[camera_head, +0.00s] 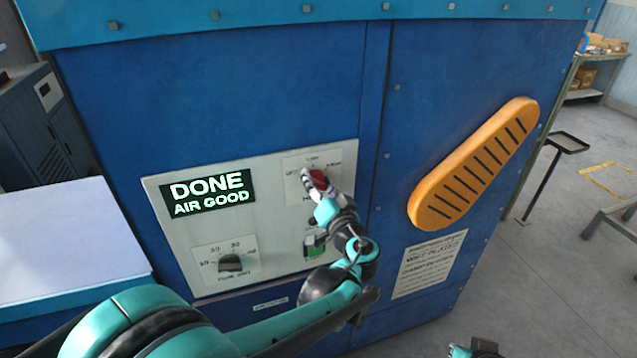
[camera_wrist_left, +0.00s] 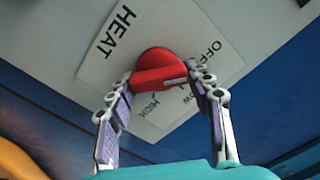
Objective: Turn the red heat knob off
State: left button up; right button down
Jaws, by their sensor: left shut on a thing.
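The red heat knob (camera_head: 319,180) sits on a white label at the upper right of the pale control panel (camera_head: 180,258). It shows closer in the left wrist view (camera_wrist_left: 162,68), with HEAT, OFF, LOW and HIGH printed around it. My left gripper (camera_wrist_left: 164,82) is shut on the knob's raised bar, one finger at each end. The bar's right end lies near the OFF and LOW lettering; its exact setting is hard to tell. In the head view my left gripper (camera_head: 317,190) partly covers the knob. A bit of my right arm shows at the bottom edge.
A display (camera_head: 208,193) reads DONE, AIR GOOD. A black dial (camera_head: 231,263) is at the panel's lower left, and a green control (camera_head: 314,247) sits below the knob. A large orange slotted handle (camera_head: 475,163) sticks out at the right. A white-topped table (camera_head: 65,240) stands left.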

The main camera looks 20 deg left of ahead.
pick_arm(q)
jog(key=shift+n, duration=0.6)
jog(key=o, duration=1.2)
jog(key=shift+c, duration=0.2)
jog(key=shift+s, duration=0.1)
jog(key=v, duration=1.2)
